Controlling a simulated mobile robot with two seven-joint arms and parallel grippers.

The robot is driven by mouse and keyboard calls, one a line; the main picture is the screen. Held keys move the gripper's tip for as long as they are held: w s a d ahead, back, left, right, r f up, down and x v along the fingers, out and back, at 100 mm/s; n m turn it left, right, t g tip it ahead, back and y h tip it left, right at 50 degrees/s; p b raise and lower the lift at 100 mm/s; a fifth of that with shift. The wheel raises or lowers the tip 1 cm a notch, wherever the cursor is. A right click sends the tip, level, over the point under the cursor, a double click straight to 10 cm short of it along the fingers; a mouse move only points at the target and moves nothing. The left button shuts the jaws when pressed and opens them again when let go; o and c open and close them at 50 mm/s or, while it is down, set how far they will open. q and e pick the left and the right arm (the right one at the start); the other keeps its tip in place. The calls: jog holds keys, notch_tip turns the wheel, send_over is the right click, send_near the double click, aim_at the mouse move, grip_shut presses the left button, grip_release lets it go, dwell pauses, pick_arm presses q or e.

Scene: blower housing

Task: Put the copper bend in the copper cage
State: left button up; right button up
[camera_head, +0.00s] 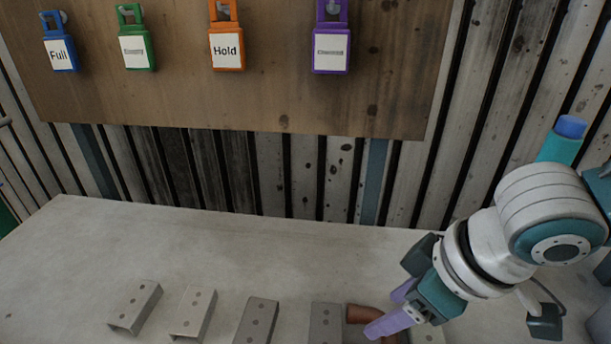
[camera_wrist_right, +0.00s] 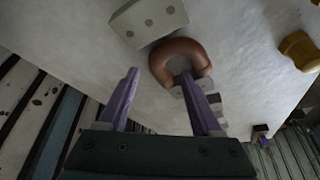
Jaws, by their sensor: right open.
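The copper bend (camera_head: 362,312) is a brown, curved pipe lying on the table at the front, partly hidden behind my right gripper. In the right wrist view the bend (camera_wrist_right: 176,50) shows as a U shape. My right gripper (camera_head: 382,313) is open, with purple fingers pointing down at the bend. In the wrist view the right gripper (camera_wrist_right: 159,75) has one finger overlapping the open side of the bend and the other to its left; I cannot tell whether they touch it. No copper cage is identifiable. My left gripper is not in view.
Several grey metal brackets (camera_head: 257,320) stand in a row along the front of the pale table (camera_head: 200,245). One bracket (camera_wrist_right: 150,20) is close beside the bend. A yellow part (camera_wrist_right: 300,50) lies farther off. Coloured tags hang on a wooden board (camera_head: 180,95). The table's back is clear.

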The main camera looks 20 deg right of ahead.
aim_at(356, 313)
jog(key=shift+b+x, duration=0.3)
jog(key=shift+x, duration=1.2)
jog(key=shift+s, duration=0.1)
jog(key=shift+c, duration=0.4)
grip_shut()
